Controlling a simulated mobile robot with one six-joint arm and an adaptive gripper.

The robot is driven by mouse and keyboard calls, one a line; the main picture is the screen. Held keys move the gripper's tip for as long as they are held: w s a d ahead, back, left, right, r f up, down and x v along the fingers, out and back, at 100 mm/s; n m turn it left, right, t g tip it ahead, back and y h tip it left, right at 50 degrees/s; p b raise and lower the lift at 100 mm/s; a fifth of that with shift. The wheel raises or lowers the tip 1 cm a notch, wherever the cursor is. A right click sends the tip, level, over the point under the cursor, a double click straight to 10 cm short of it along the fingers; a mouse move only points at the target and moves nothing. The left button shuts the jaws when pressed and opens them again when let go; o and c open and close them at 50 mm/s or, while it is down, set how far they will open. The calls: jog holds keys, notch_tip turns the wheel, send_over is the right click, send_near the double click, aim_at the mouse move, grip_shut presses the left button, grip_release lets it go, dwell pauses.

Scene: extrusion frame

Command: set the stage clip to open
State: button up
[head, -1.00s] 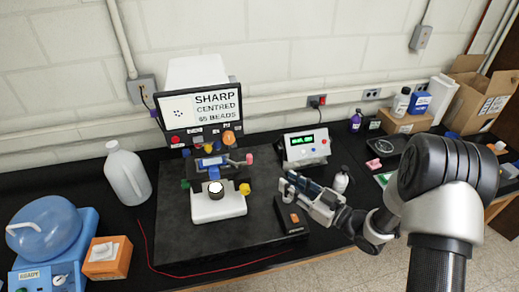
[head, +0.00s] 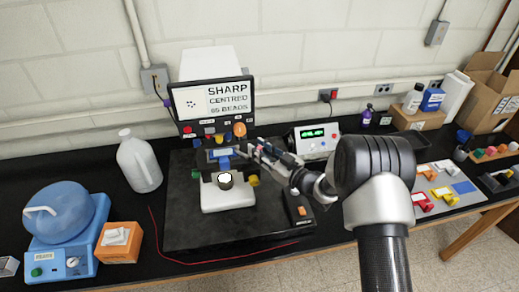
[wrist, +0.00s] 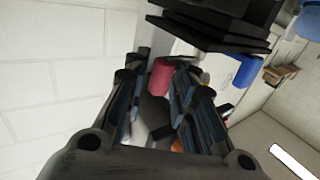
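The microscope (head: 213,198) stands on a dark board, with a white base, a small stage (head: 221,154) and coloured knobs. My gripper (head: 254,148) is at the right side of the stage, at about stage height. In the wrist view its two fingers (wrist: 160,85) are apart, with a red cylindrical knob (wrist: 161,76) between them. I see no clear grip on the knob. I cannot pick out the stage clip for certain; my gripper partly covers that side of the stage.
A box with a green display (head: 317,140) stands behind my arm. A black box with an orange button (head: 299,211) is in front. A white jug (head: 139,163) and a blue-lidded device (head: 62,225) stand left.

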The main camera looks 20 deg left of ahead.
jog(key=shift+c, duration=0.5)
grip_shut()
jog(key=shift+t+b, duration=0.3)
jog(key=m+t+h+b, duration=0.1)
jog(key=s+m+t+h+b, duration=0.1)
jog(key=t, duration=0.1)
jog(key=m+t+h+b, duration=0.1)
jog(key=b, duration=0.1)
jog(key=shift+s+f+m, duration=0.2)
jog(key=shift+s+m, duration=0.1)
jog(key=shift+m, duration=0.1)
jog(key=m+t+h+b, duration=0.1)
jog(key=h+b, duration=0.1)
jog(key=s+m+t+h+b, duration=0.1)
jog(key=m+t+h+b, duration=0.1)
jog(key=b, duration=0.1)
jog(key=shift+s+t+h, duration=0.2)
jog(key=shift+t+h, duration=0.1)
jog(key=m+h+b, duration=0.1)
jog(key=m+t+h+b, duration=0.1)
jog(key=h, duration=0.1)
jog(key=shift+s+r+m+h, duration=0.1)
jog(key=shift+s+m+h, duration=0.2)
jog(key=shift+s+m, duration=0.1)
jog(key=shift+s+r+m+t+h+b, duration=0.1)
jog(key=shift+s+m+t+h+b, duration=0.15)
jog(key=shift+m+h, duration=0.45)
jog(key=shift+r+m+t+h+b, duration=0.15)
jog(key=shift+m+t+h, duration=0.25)
jog(key=shift+h, duration=0.9)
